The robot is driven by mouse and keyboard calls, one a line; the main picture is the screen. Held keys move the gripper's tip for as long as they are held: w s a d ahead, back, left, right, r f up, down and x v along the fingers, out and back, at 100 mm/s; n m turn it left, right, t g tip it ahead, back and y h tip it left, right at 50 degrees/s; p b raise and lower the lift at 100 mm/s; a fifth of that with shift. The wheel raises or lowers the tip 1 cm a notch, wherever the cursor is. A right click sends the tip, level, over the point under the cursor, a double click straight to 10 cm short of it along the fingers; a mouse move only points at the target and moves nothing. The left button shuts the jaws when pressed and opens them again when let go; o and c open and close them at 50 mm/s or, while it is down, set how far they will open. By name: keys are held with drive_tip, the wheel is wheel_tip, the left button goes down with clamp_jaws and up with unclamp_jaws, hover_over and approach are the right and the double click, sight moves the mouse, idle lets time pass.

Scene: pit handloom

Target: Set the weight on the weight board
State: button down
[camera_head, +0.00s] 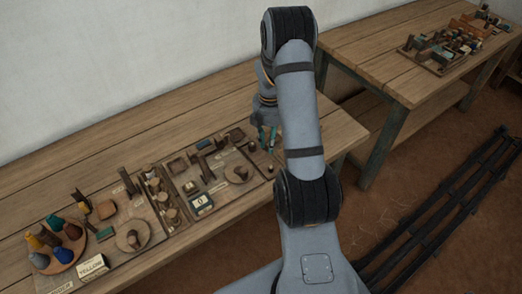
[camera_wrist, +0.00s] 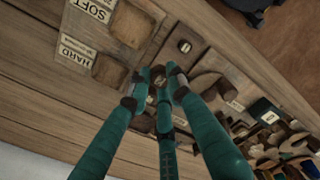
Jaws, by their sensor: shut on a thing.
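My gripper (camera_wrist: 159,86) has teal fingers, closed together around a small brown piece (camera_wrist: 163,102), which I take to be the weight; the fingers hide most of it. In the head view my gripper (camera_head: 267,138) is low over the right end of the near bench, partly behind my arm. I cannot tell whether the held piece touches anything below.
Trays labelled SOFT (camera_wrist: 132,24) and HARD (camera_wrist: 108,70) lie beside the fingers. A board with a round disc and a small display (camera_head: 201,203) lies left of my gripper. A plate of coloured cones (camera_head: 60,249) stands far left. A second bench (camera_head: 385,60) is behind right.

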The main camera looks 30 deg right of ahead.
sight(261, 159)
drive_tip(key=shift+w+a+f, duration=0.3)
drive_tip(key=shift+a+f, duration=0.1)
drive_tip(key=shift+a, duration=0.2)
drive_tip(key=shift+w+a+f, duration=0.3)
drive_tip(key=shift+a+f, duration=0.05)
drive_tip(key=shift+a, duration=0.2)
drive_tip(key=shift+f+p, duration=0.75)
drive_tip(key=shift+f, duration=1.2)
drive_tip(key=shift+f, duration=0.1)
drive_tip(key=c, duration=2)
unclamp_jaws()
drive_tip(key=shift+f, duration=0.15)
drive_tip(key=shift+c, duration=0.2)
drive_tip(key=o, duration=0.5)
drive_tip(key=shift+c, duration=0.2)
drive_tip(key=shift+w+r, duration=0.1)
drive_tip(key=shift+r, duration=0.6)
wheel_tip(261, 159, up, 11)
drive_tip(key=b, duration=0.1)
